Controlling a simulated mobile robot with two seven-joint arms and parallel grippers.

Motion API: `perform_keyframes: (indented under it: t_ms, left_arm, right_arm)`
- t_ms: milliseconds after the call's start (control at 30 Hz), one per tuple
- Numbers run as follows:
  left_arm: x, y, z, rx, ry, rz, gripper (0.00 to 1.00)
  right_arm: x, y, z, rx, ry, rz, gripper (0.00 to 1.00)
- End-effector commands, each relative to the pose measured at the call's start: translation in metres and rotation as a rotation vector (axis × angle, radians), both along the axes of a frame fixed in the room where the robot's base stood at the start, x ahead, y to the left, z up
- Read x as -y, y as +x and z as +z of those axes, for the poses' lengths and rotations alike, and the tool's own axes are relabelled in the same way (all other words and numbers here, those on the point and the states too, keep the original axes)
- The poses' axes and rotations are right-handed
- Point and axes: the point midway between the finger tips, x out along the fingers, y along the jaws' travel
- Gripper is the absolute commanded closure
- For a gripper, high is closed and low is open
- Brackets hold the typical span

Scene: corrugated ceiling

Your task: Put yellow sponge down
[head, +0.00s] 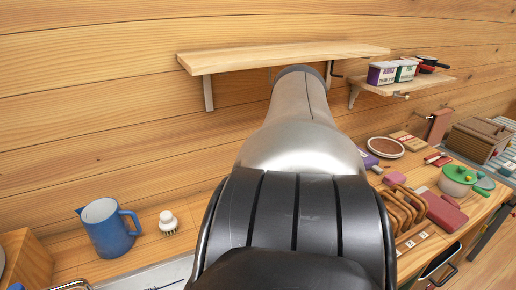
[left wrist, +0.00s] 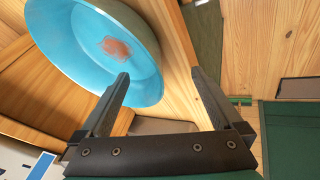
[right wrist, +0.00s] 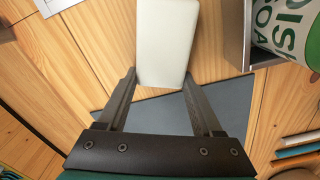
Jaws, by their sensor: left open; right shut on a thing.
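In the right wrist view a pale off-white rectangular block (right wrist: 165,42) sits between the fingertips of my right gripper (right wrist: 160,80), which is shut on it. No clearly yellow face shows, so I cannot tell its colour as a sponge for sure. A wooden surface and a dark grey flat panel (right wrist: 235,95) lie beyond the fingers. In the left wrist view my left gripper (left wrist: 160,78) is open and empty. A blue round dish (left wrist: 75,45) with a reddish patch inside is close by its left finger. Neither gripper shows in the head view.
In the head view a wooden shelf (head: 245,58) is on the wall. A blue jug (head: 106,230) and a white-topped brush (head: 168,222) stand at the left. A wooden rack (head: 400,210) and a green pot (head: 456,180) crowd the right counter. My arm hides the middle.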

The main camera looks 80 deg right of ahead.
Motion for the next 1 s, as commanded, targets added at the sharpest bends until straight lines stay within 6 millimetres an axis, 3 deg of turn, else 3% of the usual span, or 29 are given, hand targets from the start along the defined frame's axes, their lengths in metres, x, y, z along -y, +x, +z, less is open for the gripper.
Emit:
perform_keyframes:
  t_ms: [333,367,600,1000]
  left_arm:
    - [-0.0001,0.0000,0.0001,0.000,0.000,0.000,0.00]
    - [-0.0001,0.0000,0.0001,0.000,0.000,0.000,0.00]
    - [-0.0001,0.0000,0.0001,0.000,0.000,0.000,0.00]
    - [-0.0001,0.0000,0.0001,0.000,0.000,0.000,0.00]
  right_arm:
    - [0.0000,-0.0001,-0.0030,0.000,0.000,0.000,0.93]
    - [0.0001,0.0000,-0.0029,0.000,0.000,0.000,0.31]
    - [0.0002,0.0001,-0.0025,0.000,0.000,0.000,0.04]
    - [0.0010,0.0000,0.0051,0.000,-0.002,0.000,0.03]
